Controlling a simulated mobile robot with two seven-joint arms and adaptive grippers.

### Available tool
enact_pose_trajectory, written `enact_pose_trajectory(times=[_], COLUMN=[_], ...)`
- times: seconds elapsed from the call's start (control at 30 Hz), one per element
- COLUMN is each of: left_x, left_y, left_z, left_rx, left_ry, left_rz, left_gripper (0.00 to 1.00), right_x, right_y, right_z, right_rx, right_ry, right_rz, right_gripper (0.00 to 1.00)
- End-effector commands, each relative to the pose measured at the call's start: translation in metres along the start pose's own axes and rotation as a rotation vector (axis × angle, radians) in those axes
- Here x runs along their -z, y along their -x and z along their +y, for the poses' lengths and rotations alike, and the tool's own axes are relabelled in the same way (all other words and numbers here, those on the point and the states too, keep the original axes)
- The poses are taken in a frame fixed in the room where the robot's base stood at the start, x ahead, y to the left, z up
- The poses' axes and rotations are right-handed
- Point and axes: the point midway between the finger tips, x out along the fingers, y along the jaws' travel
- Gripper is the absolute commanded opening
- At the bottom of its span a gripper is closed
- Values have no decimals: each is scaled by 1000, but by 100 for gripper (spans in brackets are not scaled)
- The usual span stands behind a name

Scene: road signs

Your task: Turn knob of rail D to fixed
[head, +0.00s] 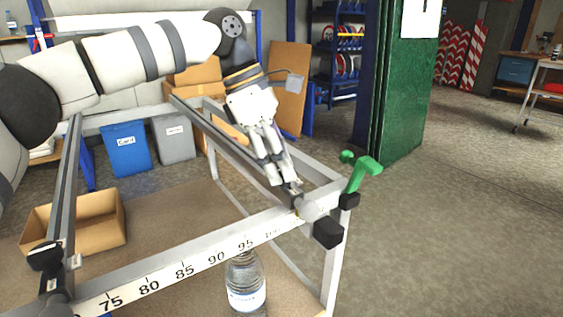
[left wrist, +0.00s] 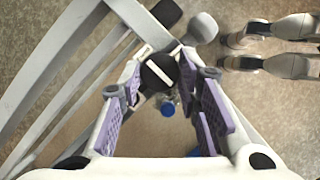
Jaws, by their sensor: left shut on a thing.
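My left gripper (head: 291,186) reaches down from the upper left to the far right corner of the metal frame in the head view. In the left wrist view, a round black knob (left wrist: 158,76) with a white bar across it sits between the purple-padded fingers, and they are shut on it. The knob is mostly hidden by the fingers in the head view. The rail (head: 228,143) under the gripper runs back to the upper left. I cannot read a rail letter or any setting mark.
A front bar (head: 181,270) carries a printed number scale. A green handle (head: 366,171) and a black block (head: 328,233) are close right of the gripper. A water bottle (head: 246,286) and a cardboard box (head: 98,222) are inside the frame. The floor at right is clear.

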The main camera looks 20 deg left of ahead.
Motion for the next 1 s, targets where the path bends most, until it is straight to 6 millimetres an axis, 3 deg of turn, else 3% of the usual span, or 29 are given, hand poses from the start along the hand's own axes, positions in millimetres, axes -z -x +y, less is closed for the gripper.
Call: enact_pose_trajectory(times=[0.57, 0.6, 0.67, 1.0], left_x=[1, 1, 1, 0], left_y=[-2, -2, -2, 3], left_z=[0, 0, 0, 0], left_rx=[15, 15, 15, 11], left_ry=[-28, -28, -28, -27], left_rz=[4, 4, 4, 2], left_gripper=[3, 35, 49, 51], right_x=[-1, -1, -1, -1], right_y=[-2, -2, -2, -2], right_z=[0, 0, 0, 0], right_rx=[0, 0, 0, -1], right_ry=[1, 1, 1, 1], right_rz=[-6, -6, -6, -5], right_gripper=[49, 49, 49, 49])
